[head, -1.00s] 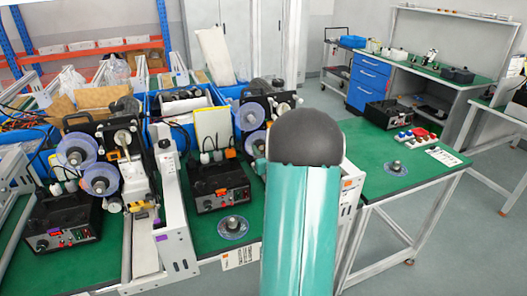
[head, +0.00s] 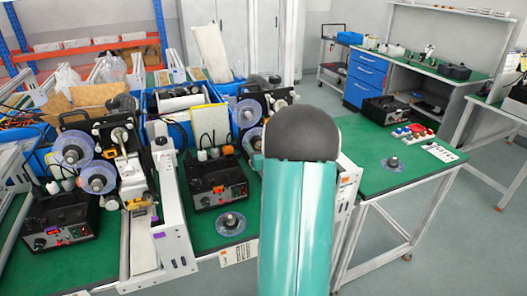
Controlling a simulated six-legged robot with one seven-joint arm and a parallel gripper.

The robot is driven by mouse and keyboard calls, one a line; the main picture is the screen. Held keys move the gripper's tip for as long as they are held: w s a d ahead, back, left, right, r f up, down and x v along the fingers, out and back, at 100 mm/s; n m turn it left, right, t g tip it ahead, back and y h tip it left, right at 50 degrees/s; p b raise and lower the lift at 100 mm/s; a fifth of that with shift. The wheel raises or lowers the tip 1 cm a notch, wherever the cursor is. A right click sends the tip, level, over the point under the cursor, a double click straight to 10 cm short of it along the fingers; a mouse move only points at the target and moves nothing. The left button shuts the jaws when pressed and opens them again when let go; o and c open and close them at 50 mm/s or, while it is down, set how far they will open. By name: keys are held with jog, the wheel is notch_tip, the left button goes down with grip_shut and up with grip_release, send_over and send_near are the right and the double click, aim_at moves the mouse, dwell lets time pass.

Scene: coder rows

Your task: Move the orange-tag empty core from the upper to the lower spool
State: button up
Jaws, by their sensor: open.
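The right coder machine (head: 352,195) stands mostly behind my teal and black arm link, with a small orange mark on its white side panel. Its upper clear spool (head: 247,112) and lower clear spool (head: 252,141) show just left of my arm; the lower one is partly covered. I cannot make out whether a core sits on either spool. The left coder machine (head: 172,215) has a purple tag, an upper spool (head: 73,151) and a lower spool (head: 97,178). My gripper is outside the view.
Black control boxes (head: 218,183) and (head: 60,222) stand on the green bench. Blue bins (head: 187,100) stand behind the machines. Open floor (head: 465,235) lies at right.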

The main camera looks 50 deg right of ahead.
jog(key=v, duration=1.3)
jog(key=shift+s+a, duration=0.15)
jog(key=shift+s, duration=0.15)
